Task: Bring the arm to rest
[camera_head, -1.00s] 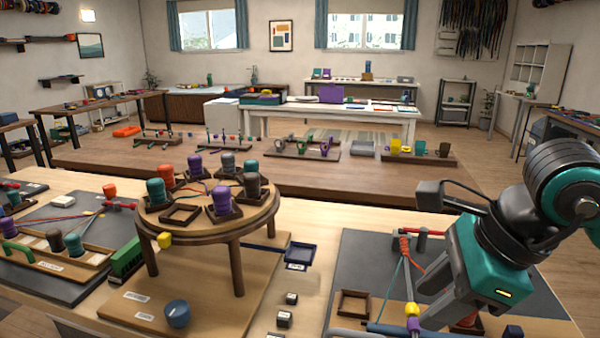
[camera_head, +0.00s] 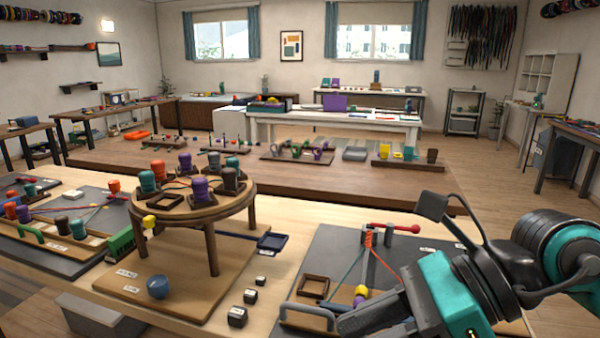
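My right arm comes in from the right edge. Its teal and dark gripper (camera_head: 368,318) is low over the dark mat (camera_head: 330,248) at the front right, with its fingers pointing left. The fingers overlap in this view, so I cannot tell their opening, and I see nothing clearly held. Close by on the mat, red, teal and grey cords (camera_head: 368,240) run from a post with a red-knobbed bar. A yellow bobbin (camera_head: 361,290) and a purple bobbin (camera_head: 358,301) are at their lower end, just beyond the fingers. My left gripper is not in view.
A round wooden stand (camera_head: 208,212) with several coloured bobbins is left of the mat. A blue cup (camera_head: 158,287), small dark blocks (camera_head: 238,317), a brown square frame (camera_head: 313,287) and a grey handle (camera_head: 306,312) are near the front. Open wooden tabletop (camera_head: 285,270) lies between.

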